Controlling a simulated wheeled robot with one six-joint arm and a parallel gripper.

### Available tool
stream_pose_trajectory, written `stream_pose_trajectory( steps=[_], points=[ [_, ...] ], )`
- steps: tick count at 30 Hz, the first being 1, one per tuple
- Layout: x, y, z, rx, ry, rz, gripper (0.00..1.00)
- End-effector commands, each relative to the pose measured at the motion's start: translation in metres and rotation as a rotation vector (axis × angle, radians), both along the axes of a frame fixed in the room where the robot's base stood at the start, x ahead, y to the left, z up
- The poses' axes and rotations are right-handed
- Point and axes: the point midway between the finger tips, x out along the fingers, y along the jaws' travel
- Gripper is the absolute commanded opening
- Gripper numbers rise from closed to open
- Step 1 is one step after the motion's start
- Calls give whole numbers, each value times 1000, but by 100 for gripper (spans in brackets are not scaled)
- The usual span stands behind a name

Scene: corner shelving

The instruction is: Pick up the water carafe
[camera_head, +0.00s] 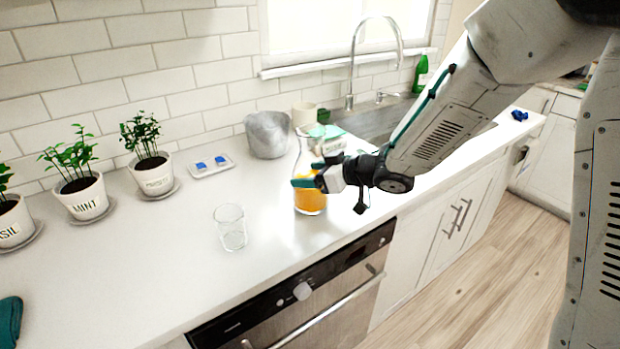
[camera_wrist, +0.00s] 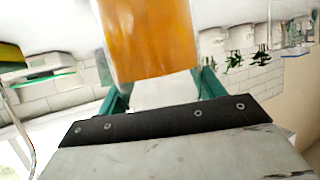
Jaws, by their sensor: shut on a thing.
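The carafe (camera_head: 309,199) is clear glass with orange liquid in its lower part and a narrow neck above. In the head view it is upright at the counter's front edge, near the sink. My gripper (camera_head: 303,183) is shut on it from the right, with teal fingers around its body. In the wrist view the orange-filled carafe (camera_wrist: 150,40) lies between the two teal fingers (camera_wrist: 160,92), and its top is out of frame. I cannot tell whether its base touches the counter.
An empty glass (camera_head: 230,228) stands left of the carafe on the white counter (camera_head: 130,270). A grey pot (camera_head: 268,135) and a cream cup (camera_head: 304,115) are behind. Potted herbs (camera_head: 150,165) line the wall. The sink faucet (camera_head: 352,60) rises behind my arm.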

Motion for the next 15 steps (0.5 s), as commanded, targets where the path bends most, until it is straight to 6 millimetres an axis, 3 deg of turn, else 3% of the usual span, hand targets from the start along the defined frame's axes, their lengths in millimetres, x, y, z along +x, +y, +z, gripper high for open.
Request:
stream_pose_trajectory(
  steps=[15],
  points=[
    [1,0,14,2,-5,0,14]
  ],
)
